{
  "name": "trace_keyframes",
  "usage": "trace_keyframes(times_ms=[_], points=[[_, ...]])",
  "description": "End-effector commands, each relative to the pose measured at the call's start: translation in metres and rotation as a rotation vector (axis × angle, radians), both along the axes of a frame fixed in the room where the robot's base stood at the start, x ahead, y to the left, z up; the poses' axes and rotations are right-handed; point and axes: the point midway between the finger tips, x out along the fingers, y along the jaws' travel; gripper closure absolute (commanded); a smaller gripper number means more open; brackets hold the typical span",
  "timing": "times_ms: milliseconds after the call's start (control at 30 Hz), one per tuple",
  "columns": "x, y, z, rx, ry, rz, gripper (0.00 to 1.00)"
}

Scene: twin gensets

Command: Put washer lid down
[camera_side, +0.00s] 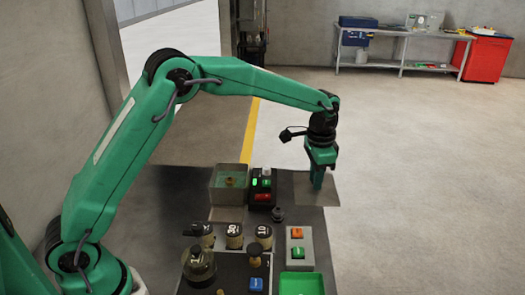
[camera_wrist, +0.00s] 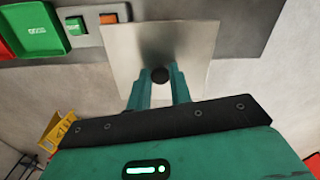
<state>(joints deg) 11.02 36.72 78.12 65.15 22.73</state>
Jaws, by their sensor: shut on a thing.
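The washer lid (camera_wrist: 185,45) is a flat square grey metal plate with a round black knob in its middle. In the side view the lid (camera_side: 302,187) is at the right edge of the dark bench, level. My gripper (camera_wrist: 160,78) is shut on the lid's knob, its two green fingers on either side. In the side view my gripper (camera_side: 317,187) points straight down over the plate and hides the knob. I cannot tell whether the plate touches the bench. An open-topped box with greenish walls (camera_side: 228,196), probably the washer, stands to the left with a small brownish thing inside.
A black switch box (camera_side: 262,190) stands between the open box and the lid. A grey box with orange and green buttons (camera_side: 300,250) and a green tray (camera_side: 302,284) are nearer the camera. Several round jars and a glass vessel (camera_side: 199,265) crowd the front left.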

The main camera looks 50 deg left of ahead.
Motion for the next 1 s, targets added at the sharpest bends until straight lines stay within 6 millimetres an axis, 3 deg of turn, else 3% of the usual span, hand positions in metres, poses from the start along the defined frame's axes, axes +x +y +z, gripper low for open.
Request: trace_keyframes(times_ms=[267,800,1000], points=[[0.007,0.011,-0.007,0.0,0.0,0.002,1.0],[0.049,0.081,-0.057,0.0,0.001,0.002,1.0],[0.059,0.098,-0.068,0.0,0.0,0.001,1.0]])
